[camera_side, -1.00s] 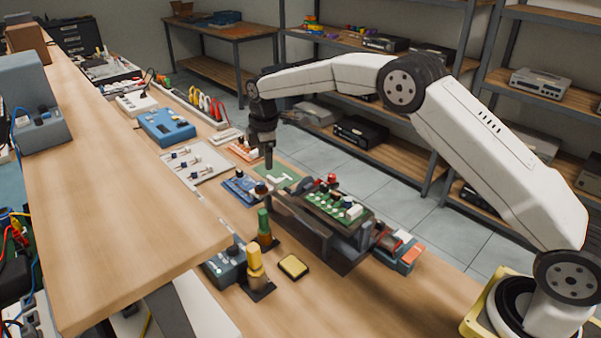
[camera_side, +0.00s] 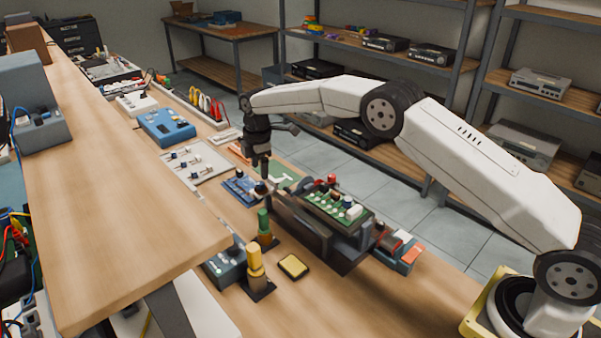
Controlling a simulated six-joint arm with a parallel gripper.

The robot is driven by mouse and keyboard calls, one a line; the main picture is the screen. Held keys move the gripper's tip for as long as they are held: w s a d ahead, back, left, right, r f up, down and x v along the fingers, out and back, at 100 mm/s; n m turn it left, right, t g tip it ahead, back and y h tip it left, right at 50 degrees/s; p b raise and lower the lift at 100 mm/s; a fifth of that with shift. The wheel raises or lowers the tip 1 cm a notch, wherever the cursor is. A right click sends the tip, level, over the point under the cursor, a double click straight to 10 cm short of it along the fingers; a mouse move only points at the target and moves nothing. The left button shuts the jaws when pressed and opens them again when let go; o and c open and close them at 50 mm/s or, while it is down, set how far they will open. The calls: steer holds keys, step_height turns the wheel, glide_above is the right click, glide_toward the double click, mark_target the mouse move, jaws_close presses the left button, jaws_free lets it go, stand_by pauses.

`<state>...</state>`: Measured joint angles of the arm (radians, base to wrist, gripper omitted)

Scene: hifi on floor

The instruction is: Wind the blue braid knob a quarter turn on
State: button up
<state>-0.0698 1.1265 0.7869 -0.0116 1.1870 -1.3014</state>
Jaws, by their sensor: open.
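My gripper (camera_side: 264,174) points straight down over the bench, just above a small dark knob-like piece (camera_side: 261,188). This piece sits at the right end of a small blue board (camera_side: 240,186). The gripper is open and seems to hold nothing, though its fingertips are small and dark here. I cannot tell whether they touch the piece or stand just above it. I cannot make out a braid, or tell for sure which knob is the blue braid one.
A dark vise holds a green circuit board (camera_side: 335,207) right of the gripper. Green and yellow posts (camera_side: 254,264) stand in front. A grey panel with small knobs (camera_side: 194,163) and a blue device (camera_side: 166,127) lie behind left. A raised wooden shelf (camera_side: 110,200) fills the left.

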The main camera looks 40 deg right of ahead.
mark_target(261, 183)
steer(key=shift+w+f, duration=0.1)
steer(key=shift+f, duration=2.25)
jaws_close()
